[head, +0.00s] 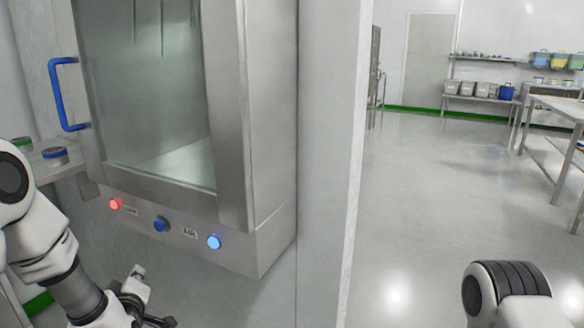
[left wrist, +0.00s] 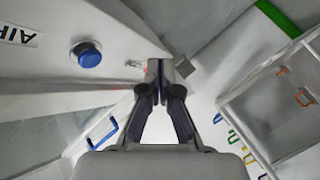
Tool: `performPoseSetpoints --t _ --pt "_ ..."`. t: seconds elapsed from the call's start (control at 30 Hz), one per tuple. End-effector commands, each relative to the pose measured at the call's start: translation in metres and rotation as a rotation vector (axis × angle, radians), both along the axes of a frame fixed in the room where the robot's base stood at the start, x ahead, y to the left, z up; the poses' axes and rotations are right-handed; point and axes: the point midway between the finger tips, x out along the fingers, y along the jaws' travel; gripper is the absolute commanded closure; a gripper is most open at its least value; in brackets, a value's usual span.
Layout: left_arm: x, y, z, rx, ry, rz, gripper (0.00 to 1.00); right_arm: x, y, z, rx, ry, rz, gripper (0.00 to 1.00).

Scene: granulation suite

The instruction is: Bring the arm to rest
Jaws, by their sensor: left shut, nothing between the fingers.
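My left arm comes in from the left in the head view. My left gripper (head: 150,294) hangs low in front of the wall, below the cabinet's button panel. In the left wrist view the two dark fingers (left wrist: 160,74) meet at their tips, shut and empty. Part of my right arm shows at the bottom right of the head view; its gripper is out of the picture.
A steel pass-through cabinet (head: 268,232) with a glass door (head: 165,95) and blue handle (head: 56,94) is close by. Its panel has a red-lit button (head: 115,204), a dark blue button (head: 161,224) and a blue-lit button (head: 214,242). Open floor (head: 420,190) lies right.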

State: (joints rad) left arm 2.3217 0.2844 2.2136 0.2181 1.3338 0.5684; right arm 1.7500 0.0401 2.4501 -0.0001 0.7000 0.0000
Motion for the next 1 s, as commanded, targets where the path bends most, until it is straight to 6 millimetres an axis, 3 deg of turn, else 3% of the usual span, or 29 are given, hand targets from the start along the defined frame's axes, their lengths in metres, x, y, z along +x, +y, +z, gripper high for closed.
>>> performPoseSetpoints --t 0.03,0.1,0.17,0.2,0.3,0.4,0.5,0.6,0.7,0.73,0.8,1.0 --pt "-0.011 -0.01 -0.041 0.013 0.086 -0.025 1.0 0.0 0.0 0.0 0.0 0.0 0.0 0.6" --pt "-0.034 -0.027 -0.097 0.025 0.223 -0.073 1.0 0.0 0.0 0.0 0.0 0.0 0.0 0.6" --pt "-0.06 -0.043 -0.144 0.038 0.356 -0.129 1.0 0.0 0.0 0.0 0.0 0.0 0.0 0.6" --pt "-0.079 -0.052 -0.173 0.048 0.449 -0.168 1.0 0.0 0.0 0.0 0.0 0.0 0.0 0.6" --pt "-0.135 -0.076 -0.233 0.078 0.68 -0.282 1.0 0.0 0.0 0.0 0.0 0.0 0.0 0.6" --pt "-0.191 -0.095 -0.274 0.105 0.884 -0.401 1.0 0.0 0.0 0.0 0.0 0.0 0.0 0.6" --pt "-0.243 -0.11 -0.3 0.132 1.062 -0.524 1.0 0.0 0.0 0.0 0.0 0.0 0.0 0.6" --pt "-0.293 -0.123 -0.313 0.162 1.231 -0.67 1.0 0.0 0.0 0.0 0.0 0.0 0.0 0.6" --pt "-0.341 -0.133 -0.311 0.213 1.405 -0.891 1.0 0.0 0.0 0.0 0.0 0.0 0.0 0.6" --pt "-0.348 -0.134 -0.312 0.245 1.44 -0.962 1.0 0.0 0.0 0.0 0.0 0.0 0.0 0.6" --pt "-0.344 -0.133 -0.272 0.249 1.427 -0.952 1.0 -0.001 0.0 0.039 0.0 0.002 0.0 0.6" --pt "-0.344 -0.133 -0.206 0.247 1.424 -0.948 1.0 0.0 0.0 0.106 0.0 0.0 0.0 0.6"
